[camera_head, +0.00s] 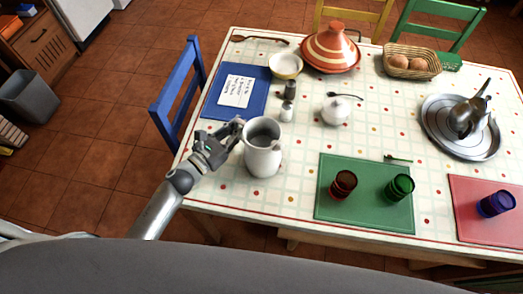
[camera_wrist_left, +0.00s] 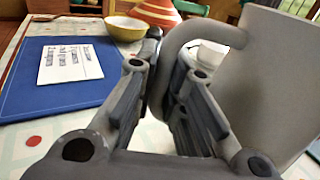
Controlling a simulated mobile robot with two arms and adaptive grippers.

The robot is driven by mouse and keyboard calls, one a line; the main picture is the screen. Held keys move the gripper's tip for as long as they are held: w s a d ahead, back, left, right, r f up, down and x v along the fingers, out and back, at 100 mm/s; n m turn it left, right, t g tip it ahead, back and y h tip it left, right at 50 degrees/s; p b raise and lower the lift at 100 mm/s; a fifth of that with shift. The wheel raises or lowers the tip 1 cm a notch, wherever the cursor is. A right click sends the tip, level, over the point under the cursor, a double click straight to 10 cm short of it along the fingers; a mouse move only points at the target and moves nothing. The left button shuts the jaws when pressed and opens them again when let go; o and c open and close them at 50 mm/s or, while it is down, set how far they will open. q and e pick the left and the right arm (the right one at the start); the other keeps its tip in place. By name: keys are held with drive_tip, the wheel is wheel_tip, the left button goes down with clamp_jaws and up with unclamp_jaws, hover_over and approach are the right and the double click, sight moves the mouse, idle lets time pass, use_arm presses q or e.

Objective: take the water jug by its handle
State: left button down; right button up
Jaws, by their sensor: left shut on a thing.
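The grey water jug (camera_head: 263,155) stands upright on the table near its left front edge. Its handle is on the left side. My left gripper (camera_head: 238,127) reaches in from the left and is shut on the handle. In the left wrist view the jug (camera_wrist_left: 268,85) fills the right side, and its curved handle (camera_wrist_left: 166,62) passes between the two fingers of my left gripper (camera_wrist_left: 162,95). The lower end of the handle is hidden by the fingers. My right gripper is not in view.
A blue placemat (camera_head: 222,104) with a paper lies behind the gripper. Salt and pepper shakers (camera_head: 287,110) stand just behind the jug. A green placemat (camera_head: 385,215) with two cups lies to its right. A blue chair (camera_head: 178,92) is at the left edge.

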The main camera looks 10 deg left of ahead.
use_arm(q)
drive_tip(key=shift+w+r, duration=0.1)
drive_tip(key=shift+r, duration=0.3)
